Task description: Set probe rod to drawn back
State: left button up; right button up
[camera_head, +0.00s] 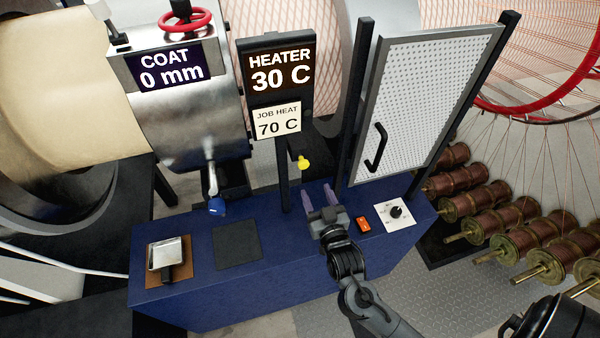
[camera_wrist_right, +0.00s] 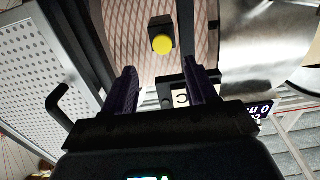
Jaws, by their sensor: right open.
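The probe rod shows as a yellow knob (camera_head: 303,162) beside the post under the heater sign in the head view. In the right wrist view the yellow knob (camera_wrist_right: 162,44) faces me on a dark mount, in front of the wire-wrapped cylinder. How far the rod is pushed in or out I cannot tell. My right gripper (camera_head: 319,198) is open and empty, over the blue bench and lower than the knob in the head view. In the right wrist view its purple fingers (camera_wrist_right: 163,82) point towards the knob, which is beyond the tips and apart from them. My left gripper is not in view.
The heater sign (camera_head: 281,75) reads 30 C and the job heat card (camera_head: 277,121) 70 C. A perforated guard door (camera_head: 425,95) with a black handle stands right of the knob. The blue bench (camera_head: 300,270) carries an orange switch (camera_head: 363,224) and a dial (camera_head: 396,212).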

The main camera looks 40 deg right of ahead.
aim_at(304, 165)
jog(key=x, duration=0.3)
jog(key=p+x, duration=0.1)
jog(key=x, duration=0.5)
jog(key=shift+w+r+p, duration=0.35)
jog(key=shift+r+p, duration=0.05)
jog(key=shift+x, duration=0.9)
jog(key=shift+f, duration=0.1)
jog(key=shift+c, duration=0.3)
grip_shut()
